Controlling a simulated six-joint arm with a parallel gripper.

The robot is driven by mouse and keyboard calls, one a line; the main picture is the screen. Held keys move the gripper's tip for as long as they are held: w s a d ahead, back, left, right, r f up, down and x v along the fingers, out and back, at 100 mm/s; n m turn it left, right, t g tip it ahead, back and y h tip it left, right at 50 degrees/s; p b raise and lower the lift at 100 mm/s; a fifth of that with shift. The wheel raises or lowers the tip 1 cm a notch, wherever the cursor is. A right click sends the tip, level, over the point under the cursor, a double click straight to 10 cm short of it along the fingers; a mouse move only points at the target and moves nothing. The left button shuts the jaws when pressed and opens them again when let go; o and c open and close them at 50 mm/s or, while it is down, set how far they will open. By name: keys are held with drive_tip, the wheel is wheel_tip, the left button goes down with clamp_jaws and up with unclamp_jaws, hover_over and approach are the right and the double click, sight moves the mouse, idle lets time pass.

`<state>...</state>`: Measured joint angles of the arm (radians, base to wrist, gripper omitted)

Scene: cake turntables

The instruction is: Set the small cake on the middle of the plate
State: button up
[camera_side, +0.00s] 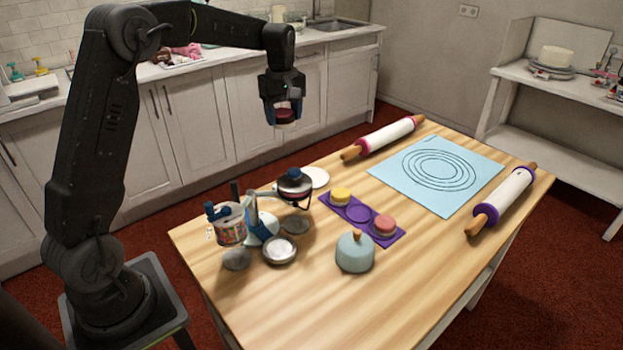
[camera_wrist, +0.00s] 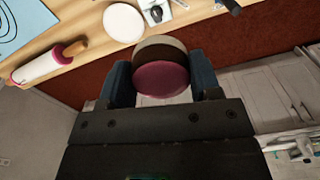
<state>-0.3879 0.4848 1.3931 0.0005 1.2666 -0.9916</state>
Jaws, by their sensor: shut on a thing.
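My gripper (camera_side: 284,100) is shut on a small round cake (camera_side: 286,116) with a dark pink top and a paler base, high in the air beyond the table's back left edge. In the wrist view the cake (camera_wrist: 161,79) sits between the two blue fingers of my gripper (camera_wrist: 162,80). A white round plate (camera_side: 316,178) lies flat near the table's back left edge, partly hidden by a dark-topped stand. The plate (camera_wrist: 124,22) shows bare in the wrist view, apart from the held cake.
A purple tray (camera_side: 358,213) holds a yellow cake (camera_side: 341,196) and a pink cake (camera_side: 384,224), with its middle round empty. A blue lidded pot (camera_side: 355,253), a decorated tin (camera_side: 228,228) and a dark-topped stand (camera_side: 294,184) stand nearby. Rolling pins flank a blue mat (camera_side: 437,174).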

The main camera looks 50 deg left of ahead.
drive_tip(key=w+a+f, duration=0.1)
drive_tip(key=w+a, duration=0.1)
drive_tip(key=a, duration=0.4)
drive_tip(key=w+a+f, duration=0.1)
drive_tip(key=w+a, duration=0.1)
drive_tip(key=a, duration=0.4)
approach(312, 170)
drive_tip(key=s+d+f, duration=0.2)
drive_tip(key=s+d, duration=0.1)
drive_tip(key=shift+d+f, duration=0.2)
drive_tip(key=shift+f, duration=2.1)
drive_tip(key=shift+f, duration=0.1)
drive_tip(key=o, duration=1)
drive_tip(key=shift+c, duration=0.2)
